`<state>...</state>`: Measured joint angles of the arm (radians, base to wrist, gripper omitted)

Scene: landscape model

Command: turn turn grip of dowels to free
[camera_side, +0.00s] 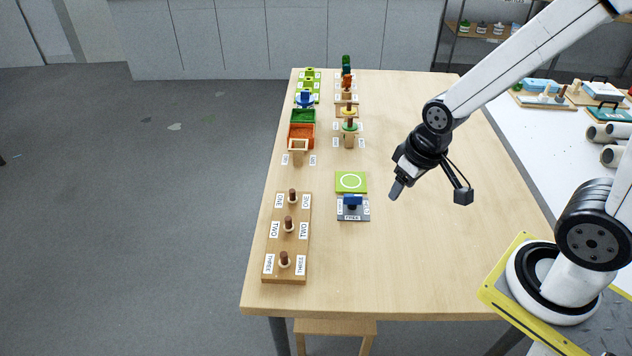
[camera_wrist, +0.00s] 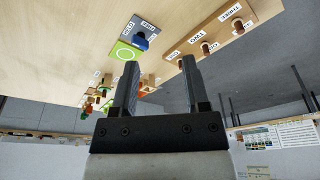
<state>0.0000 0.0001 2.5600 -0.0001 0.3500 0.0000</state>
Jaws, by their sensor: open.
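A blue turn grip (camera_side: 352,201) sits on a grey plate (camera_side: 352,215) with small white labels, near the middle of the table. Its label text is too small to read surely. The blue grip also shows in the wrist view (camera_wrist: 140,41). A wooden board (camera_side: 272,255) to its left bears three upright brown dowels (camera_side: 288,225), with labels ONE, TWO and THREE; the board shows in the wrist view (camera_wrist: 254,12) too. My gripper (camera_side: 396,190) is open and empty, above the table to the right of the blue grip, touching nothing. Its two fingers (camera_wrist: 160,64) show apart in the wrist view.
A green pad (camera_side: 341,187) with a white ring adjoins the grey plate's far side. Green and orange trays (camera_side: 302,131) and pegged stands (camera_side: 349,128) line the table's far left. The table (camera_side: 420,260) is bare at the near right. A white side table (camera_side: 545,140) stands right.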

